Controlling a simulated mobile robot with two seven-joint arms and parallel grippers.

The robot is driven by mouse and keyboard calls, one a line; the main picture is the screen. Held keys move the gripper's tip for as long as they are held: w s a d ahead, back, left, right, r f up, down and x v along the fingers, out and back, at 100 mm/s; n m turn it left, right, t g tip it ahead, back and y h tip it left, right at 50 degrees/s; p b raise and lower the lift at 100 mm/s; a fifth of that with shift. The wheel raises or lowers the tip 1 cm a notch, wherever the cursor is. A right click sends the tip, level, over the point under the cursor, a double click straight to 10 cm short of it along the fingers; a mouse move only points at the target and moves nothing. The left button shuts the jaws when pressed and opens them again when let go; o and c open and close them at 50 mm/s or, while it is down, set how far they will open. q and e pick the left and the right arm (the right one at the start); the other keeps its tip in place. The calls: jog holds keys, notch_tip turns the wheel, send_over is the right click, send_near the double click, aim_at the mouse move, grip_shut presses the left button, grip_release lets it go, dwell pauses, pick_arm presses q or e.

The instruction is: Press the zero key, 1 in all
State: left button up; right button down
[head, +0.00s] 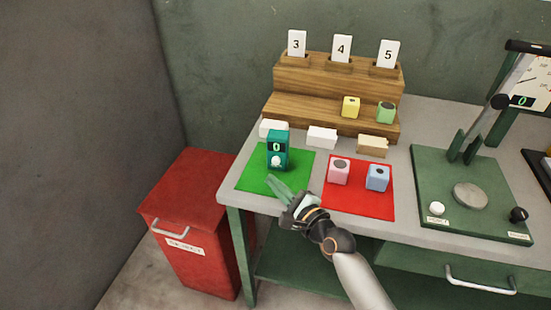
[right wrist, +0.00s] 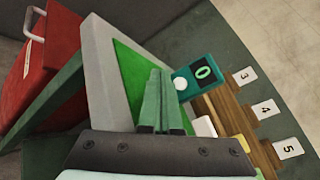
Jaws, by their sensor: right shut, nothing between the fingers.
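A teal device (head: 278,143) stands on the green mat (head: 300,163), with a dark display reading 0 and a round white key (head: 276,161) low on its front. In the right wrist view, the device (right wrist: 203,72) is just beyond my fingertips, its white key (right wrist: 180,83) near them. My right gripper (head: 272,181) is shut and empty, its green fingers over the mat in front of the device, seemingly apart from the key. A white button (head: 437,208) on the green press base (head: 470,165) has a label too small to read. My left gripper is not in view.
A red mat (head: 358,205) holds a pink block (head: 339,171) and a blue block (head: 377,178). Behind, a wooden stepped rack (head: 330,82) carries cards 3, 4, 5 and yellow and green blocks. A red bin (head: 190,222) stands left of the table.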

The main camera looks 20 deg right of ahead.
jog(key=shift+s+a+p, duration=0.3)
jog(key=shift+s+a, duration=0.2)
jog(key=shift+s, duration=0.4)
